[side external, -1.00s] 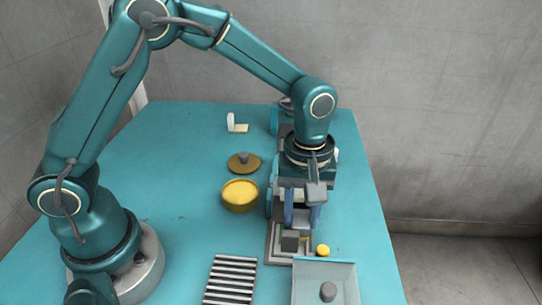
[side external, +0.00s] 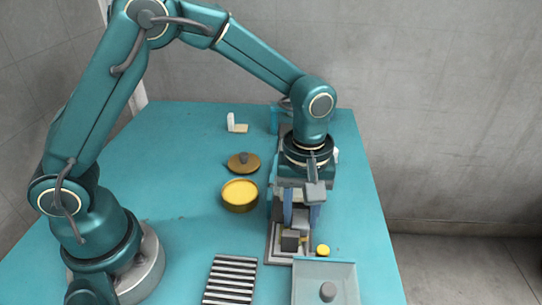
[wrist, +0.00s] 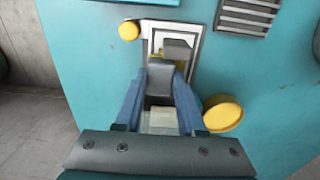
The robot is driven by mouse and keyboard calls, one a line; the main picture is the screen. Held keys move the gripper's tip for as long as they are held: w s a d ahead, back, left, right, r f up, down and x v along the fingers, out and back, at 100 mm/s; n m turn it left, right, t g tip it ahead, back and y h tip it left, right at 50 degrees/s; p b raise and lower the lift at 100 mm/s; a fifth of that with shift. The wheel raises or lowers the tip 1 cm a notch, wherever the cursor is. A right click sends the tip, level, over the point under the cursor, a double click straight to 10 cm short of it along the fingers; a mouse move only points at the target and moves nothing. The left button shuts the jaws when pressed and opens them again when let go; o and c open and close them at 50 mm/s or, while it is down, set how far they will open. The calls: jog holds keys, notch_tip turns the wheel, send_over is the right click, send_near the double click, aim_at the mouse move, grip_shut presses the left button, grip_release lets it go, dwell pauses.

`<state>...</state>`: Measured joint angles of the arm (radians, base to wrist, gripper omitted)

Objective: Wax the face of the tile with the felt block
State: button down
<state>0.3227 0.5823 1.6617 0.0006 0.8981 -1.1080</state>
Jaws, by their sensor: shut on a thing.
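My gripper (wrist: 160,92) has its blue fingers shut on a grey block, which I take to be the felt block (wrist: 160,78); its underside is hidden. In the side external view, my gripper (side external: 302,216) is over the far part of a framed plate, which I take to be the tile's holder (side external: 270,256). The plate's pale rim (wrist: 151,38) shows in the wrist view. A darker grey block (wrist: 178,48) stands on it, just beyond the held block. Yellow shows beside the blocks. Most of the tile face is hidden, and I cannot tell whether the felt touches it.
An open yellow tin (side external: 240,194) stands left of the plate, with a brown knobbed lid (side external: 243,163) behind it. A tray (side external: 345,283) and a slatted rack (side external: 230,278) are in front. A white L-shaped piece (side external: 236,124) is farther back.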

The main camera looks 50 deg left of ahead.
jog(key=shift+w+d, duration=0.6)
jog(key=shift+d, duration=0.05)
jog(key=shift+s+a+r, duration=0.1)
jog(key=shift+r, duration=3.95)
